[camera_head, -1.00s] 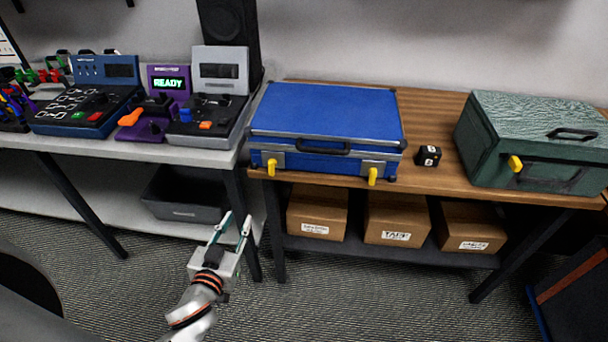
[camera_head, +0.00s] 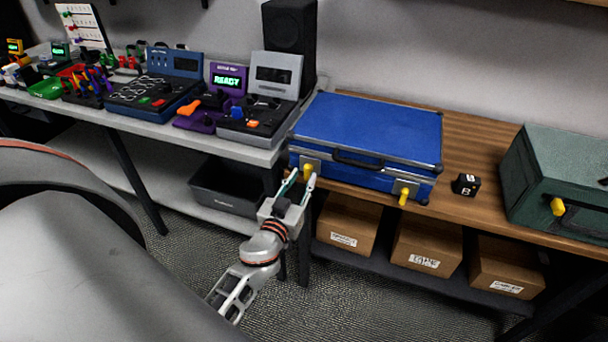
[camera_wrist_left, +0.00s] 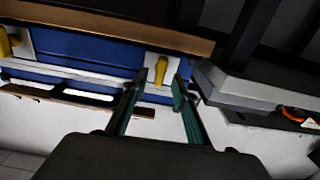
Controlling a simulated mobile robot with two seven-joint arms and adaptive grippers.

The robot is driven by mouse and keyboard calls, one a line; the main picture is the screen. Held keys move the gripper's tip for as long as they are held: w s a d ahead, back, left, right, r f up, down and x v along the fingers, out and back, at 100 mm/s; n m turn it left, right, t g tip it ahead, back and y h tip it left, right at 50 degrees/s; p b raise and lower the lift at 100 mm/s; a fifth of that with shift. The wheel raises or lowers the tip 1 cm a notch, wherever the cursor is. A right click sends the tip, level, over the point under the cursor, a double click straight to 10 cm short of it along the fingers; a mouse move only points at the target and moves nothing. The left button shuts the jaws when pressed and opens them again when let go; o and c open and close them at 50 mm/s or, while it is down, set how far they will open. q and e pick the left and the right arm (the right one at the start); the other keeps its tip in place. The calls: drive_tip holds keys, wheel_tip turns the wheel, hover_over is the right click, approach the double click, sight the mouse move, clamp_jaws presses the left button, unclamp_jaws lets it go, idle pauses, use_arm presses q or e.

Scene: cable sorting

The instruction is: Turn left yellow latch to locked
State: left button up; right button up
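The blue case (camera_head: 370,125) lies closed on the wooden table, with two yellow latches on grey plates on its front. The left yellow latch (camera_head: 308,168) is just beyond my left gripper (camera_head: 302,182), whose fingertips are apart and empty. In the upside-down left wrist view, this latch (camera_wrist_left: 162,69) shows between and just past the two green fingertips (camera_wrist_left: 160,85). I cannot tell whether a finger touches it. The right yellow latch (camera_head: 404,196) points down and is clear of the gripper. My right gripper is not in view.
A black labelled cube (camera_head: 466,184) and a green case (camera_head: 560,175) with a yellow latch stand to the right. The grey bench (camera_head: 255,155) with several devices adjoins at the left. Cardboard boxes (camera_head: 425,245) sit on the shelf below.

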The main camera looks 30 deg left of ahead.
use_arm(q)
drive_tip(key=shift+x, duration=0.8)
clamp_jaws()
